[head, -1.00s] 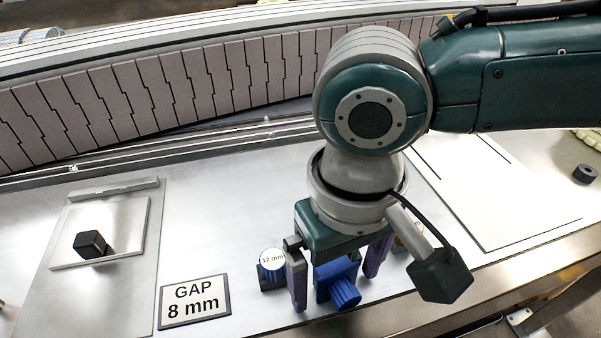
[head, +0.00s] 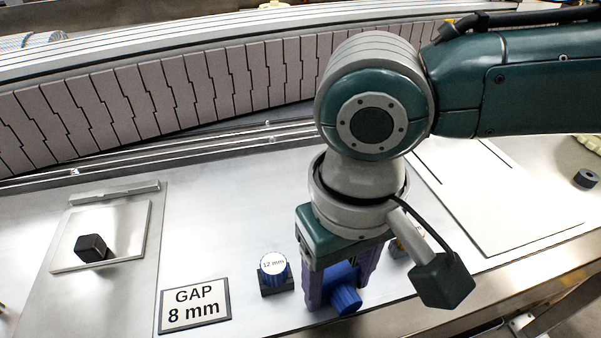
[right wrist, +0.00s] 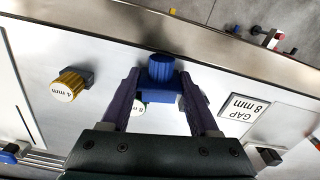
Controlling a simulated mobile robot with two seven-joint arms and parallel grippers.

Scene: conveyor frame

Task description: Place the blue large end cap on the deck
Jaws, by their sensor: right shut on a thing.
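The blue large end cap (head: 345,300) is a blue block with a ribbed round knob facing the front edge. My right gripper (head: 342,290) points down with its purple fingers on both sides of the block, shut on it. In the right wrist view the cap (right wrist: 160,90) sits between the fingertips (right wrist: 159,82). It is low over the deck (head: 230,225); I cannot tell whether it touches. My left gripper is out of view.
A blue-topped 12 mm piece (head: 274,268) stands just left of the gripper. A yellow 4 mm piece (right wrist: 70,85) stands on the other side. An 8 mm label (right wrist: 138,107) shows partly behind the cap. A GAP 8 mm sign (head: 194,306) lies further left.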

